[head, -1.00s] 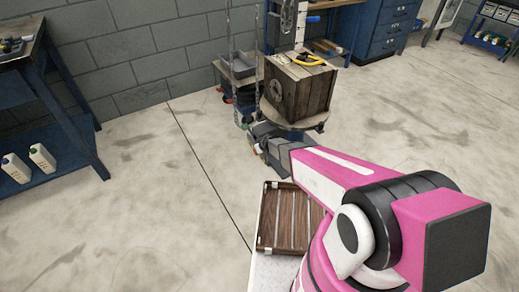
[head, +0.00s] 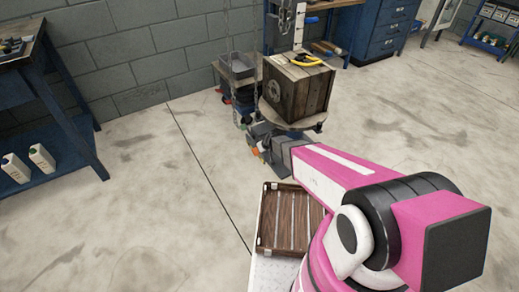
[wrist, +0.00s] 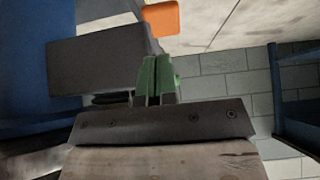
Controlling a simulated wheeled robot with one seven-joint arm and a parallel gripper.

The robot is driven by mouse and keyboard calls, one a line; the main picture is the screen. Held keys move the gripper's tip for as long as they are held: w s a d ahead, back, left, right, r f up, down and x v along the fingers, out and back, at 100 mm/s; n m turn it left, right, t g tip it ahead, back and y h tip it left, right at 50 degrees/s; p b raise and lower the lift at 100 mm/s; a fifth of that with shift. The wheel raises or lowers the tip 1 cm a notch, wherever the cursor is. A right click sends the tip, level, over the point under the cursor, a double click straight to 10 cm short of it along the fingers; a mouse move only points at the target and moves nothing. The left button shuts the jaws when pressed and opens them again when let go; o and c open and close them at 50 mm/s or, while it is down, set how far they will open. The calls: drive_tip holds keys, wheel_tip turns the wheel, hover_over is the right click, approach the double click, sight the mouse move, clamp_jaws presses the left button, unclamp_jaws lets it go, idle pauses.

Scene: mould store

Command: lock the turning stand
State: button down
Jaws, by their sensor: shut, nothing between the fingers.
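The turning stand shows in the head view as a round grey turntable (head: 293,122) carrying a wooden mould box (head: 297,92). Pliers with yellow handles (head: 305,61) lie on top of the box. The stand's lower part is largely hidden behind my arm. My gripper (head: 257,149) is low in front of the stand, below the turntable's left side, and small in this view. In the wrist view its green fingertips (wrist: 158,78) are together with nothing between them. An orange piece (wrist: 160,18) lies beyond the tips, apart from them in the picture; I cannot tell what it belongs to.
A dark grey block (wrist: 95,65) is close beside the fingers in the wrist view. Chains (head: 231,65) hang left of the box. A wooden slatted crate (head: 290,220) is near my base. A blue workbench (head: 60,110) stands left. The floor between is clear.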

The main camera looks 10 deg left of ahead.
drive_tip(key=s+d+r, duration=0.3)
drive_tip(key=s+r, duration=0.1)
drive_tip(key=shift+s+d, duration=0.35)
drive_tip(key=shift+s, duration=0.05)
drive_tip(key=s+d+r+m+g+h, duration=0.1)
drive_tip(key=s+d+r+m+g, duration=0.1)
drive_tip(key=s+d+r, duration=0.2)
drive_tip(key=s+d+r+m+g+h, duration=0.2)
drive_tip(key=s+d+r+m, duration=0.1)
drive_tip(key=d+r, duration=0.8)
drive_tip(key=s+d+r+m+g+h, duration=0.1)
drive_tip(key=s+d+r, duration=0.4)
drive_tip(key=d, duration=0.5)
wheel_tip(320, 180, up, 2)
drive_tip(key=shift+s+d+r+m+g+h, duration=0.2)
drive_tip(key=shift+s+m+g+h, duration=0.15)
drive_tip(key=shift+m, duration=0.45)
